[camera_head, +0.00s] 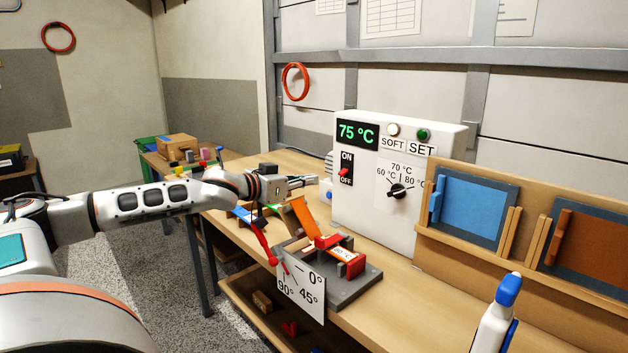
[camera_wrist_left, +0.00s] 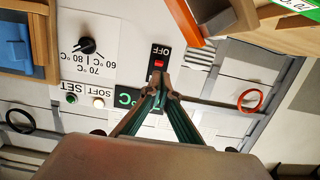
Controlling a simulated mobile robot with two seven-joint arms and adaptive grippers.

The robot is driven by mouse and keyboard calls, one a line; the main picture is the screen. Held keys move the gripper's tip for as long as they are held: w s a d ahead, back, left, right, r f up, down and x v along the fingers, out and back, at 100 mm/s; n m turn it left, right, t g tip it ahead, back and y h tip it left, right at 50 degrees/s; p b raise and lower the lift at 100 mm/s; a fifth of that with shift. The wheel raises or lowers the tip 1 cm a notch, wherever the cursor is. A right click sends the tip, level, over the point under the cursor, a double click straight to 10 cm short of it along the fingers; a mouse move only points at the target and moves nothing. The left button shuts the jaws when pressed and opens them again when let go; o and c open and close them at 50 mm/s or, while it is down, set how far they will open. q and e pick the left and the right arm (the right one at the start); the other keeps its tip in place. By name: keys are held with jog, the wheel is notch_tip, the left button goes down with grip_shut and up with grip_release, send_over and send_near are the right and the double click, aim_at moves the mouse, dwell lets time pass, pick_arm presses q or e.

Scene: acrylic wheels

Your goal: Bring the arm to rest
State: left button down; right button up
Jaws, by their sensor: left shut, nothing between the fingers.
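My left arm reaches in from the left in the head view. Its gripper (camera_head: 304,181) is shut and empty, in the air over the bench just left of the white control box (camera_head: 381,214). In the left wrist view the closed fingertips (camera_wrist_left: 160,82) overlap the box's front just beside the red ON/OFF switch (camera_wrist_left: 159,63); I cannot tell whether they touch it. The switch (camera_head: 344,173) shows clear of the gripper in the head view. The display (camera_head: 357,133) reads 75 °C. My right gripper is not in view.
Below the gripper stands a grey bending jig (camera_head: 352,285) with red clamps, an orange sheet (camera_head: 305,216), a red lever (camera_head: 262,243) and an angle plate (camera_head: 301,291). A wooden rack (camera_head: 464,258) holds blue and brown sheets. A white bottle (camera_head: 494,325) stands at front right.

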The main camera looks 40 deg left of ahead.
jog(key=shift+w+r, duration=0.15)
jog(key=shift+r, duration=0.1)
